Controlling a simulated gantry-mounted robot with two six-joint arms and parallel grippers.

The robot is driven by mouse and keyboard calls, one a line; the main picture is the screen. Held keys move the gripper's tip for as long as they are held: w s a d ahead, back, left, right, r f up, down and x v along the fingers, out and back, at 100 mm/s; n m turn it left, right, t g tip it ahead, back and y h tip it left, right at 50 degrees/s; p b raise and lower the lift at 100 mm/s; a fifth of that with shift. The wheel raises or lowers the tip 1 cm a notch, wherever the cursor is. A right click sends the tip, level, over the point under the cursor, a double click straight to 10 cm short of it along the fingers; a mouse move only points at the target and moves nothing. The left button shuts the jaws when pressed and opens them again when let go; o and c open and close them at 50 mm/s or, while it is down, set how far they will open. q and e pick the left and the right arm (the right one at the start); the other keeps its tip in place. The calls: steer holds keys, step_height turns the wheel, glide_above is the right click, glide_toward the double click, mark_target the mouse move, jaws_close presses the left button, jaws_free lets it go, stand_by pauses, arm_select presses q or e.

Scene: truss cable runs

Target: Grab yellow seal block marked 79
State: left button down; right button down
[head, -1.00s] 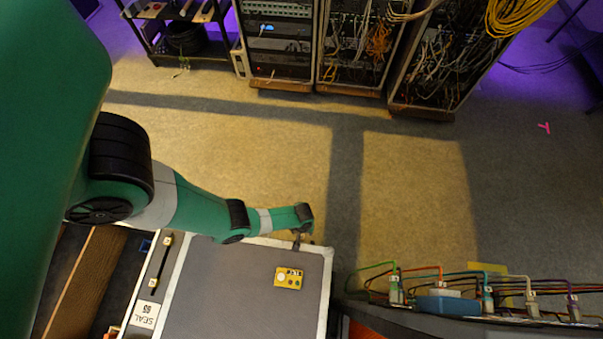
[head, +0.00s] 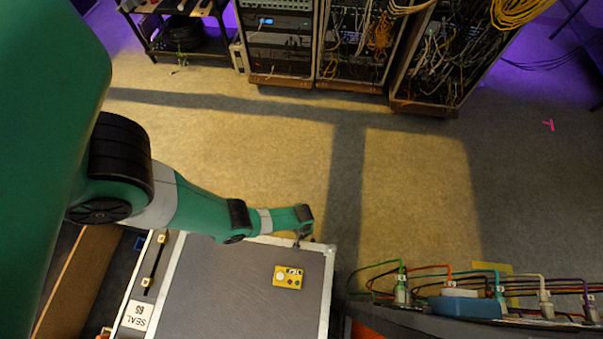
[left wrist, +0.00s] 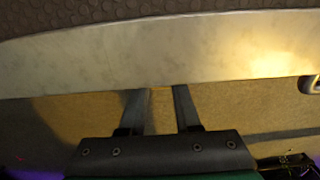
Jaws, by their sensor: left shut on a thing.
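My left gripper (head: 301,240) is at the far edge of a grey flight case (head: 232,285), near its far right corner. In the left wrist view its two dark fingers (left wrist: 161,98) point at the case's pale metal edge. My right gripper is not in view.
A white label reading SEAL with a number (head: 137,316) and a dark strap with small yellow blocks (head: 155,263) are at the case's left. Cables with numbered plugs and a blue box (head: 465,306) are at the right. Equipment racks (head: 350,45) stand far back; open floor lies between.

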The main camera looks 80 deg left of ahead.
arm_select(q)
step_height(320, 180, up, 10)
steer(key=p, duration=1)
